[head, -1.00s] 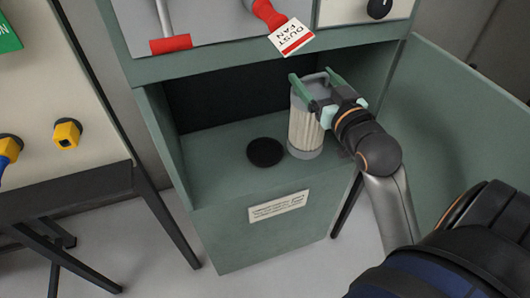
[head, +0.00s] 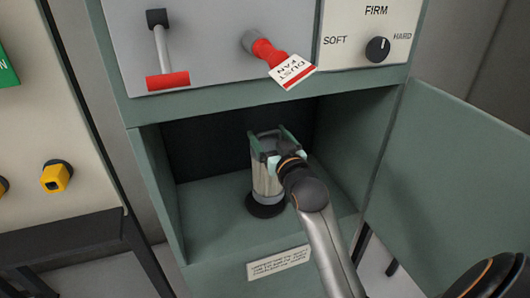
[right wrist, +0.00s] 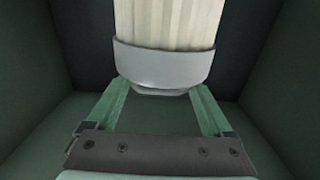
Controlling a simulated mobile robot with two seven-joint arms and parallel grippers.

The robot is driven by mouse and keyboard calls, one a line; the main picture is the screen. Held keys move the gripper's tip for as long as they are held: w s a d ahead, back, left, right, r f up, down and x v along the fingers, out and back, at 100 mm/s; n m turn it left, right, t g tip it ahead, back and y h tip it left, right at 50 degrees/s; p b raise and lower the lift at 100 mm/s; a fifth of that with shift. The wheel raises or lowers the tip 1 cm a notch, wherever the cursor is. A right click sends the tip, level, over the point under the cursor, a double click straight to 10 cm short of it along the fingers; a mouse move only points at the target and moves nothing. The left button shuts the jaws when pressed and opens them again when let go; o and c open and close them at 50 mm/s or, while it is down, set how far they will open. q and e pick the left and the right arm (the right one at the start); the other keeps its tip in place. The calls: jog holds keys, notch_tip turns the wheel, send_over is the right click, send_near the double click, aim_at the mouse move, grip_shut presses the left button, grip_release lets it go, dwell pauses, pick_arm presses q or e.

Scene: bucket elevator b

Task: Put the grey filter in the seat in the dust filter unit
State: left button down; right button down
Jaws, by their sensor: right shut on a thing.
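The grey filter (head: 266,182), a pale pleated cylinder with grey end caps, stands upright inside the open green compartment. It also shows in the right wrist view (right wrist: 165,28), with a grey cap towards the gripper. My right gripper (head: 269,140) is shut on the top of the filter, its green fingers on either side. The round black seat (head: 265,210) on the compartment floor is directly below the filter and partly covered by it. I cannot tell whether the filter's foot touches the seat. My left gripper is not in view.
The dust filter unit's compartment has side walls, a dark back and a ceiling edge (head: 270,88) above the gripper. Its door (head: 455,180) stands open at the right. A red-handled lever (head: 167,80) and a tagged red dust fan handle (head: 266,52) are above.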

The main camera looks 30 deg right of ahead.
jog(key=shift+w+a+f, duration=0.1)
jog(key=shift+w+f, duration=0.35)
pick_arm(q)
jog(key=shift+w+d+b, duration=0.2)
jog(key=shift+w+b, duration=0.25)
jog(key=shift+b, duration=0.05)
pick_arm(e)
jog(key=shift+w+f, duration=0.2)
jog(key=shift+f, duration=1.55)
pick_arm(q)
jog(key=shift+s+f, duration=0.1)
pick_arm(e)
jog(key=shift+f, duration=0.1)
grip_release()
jog(key=shift+f, duration=0.1)
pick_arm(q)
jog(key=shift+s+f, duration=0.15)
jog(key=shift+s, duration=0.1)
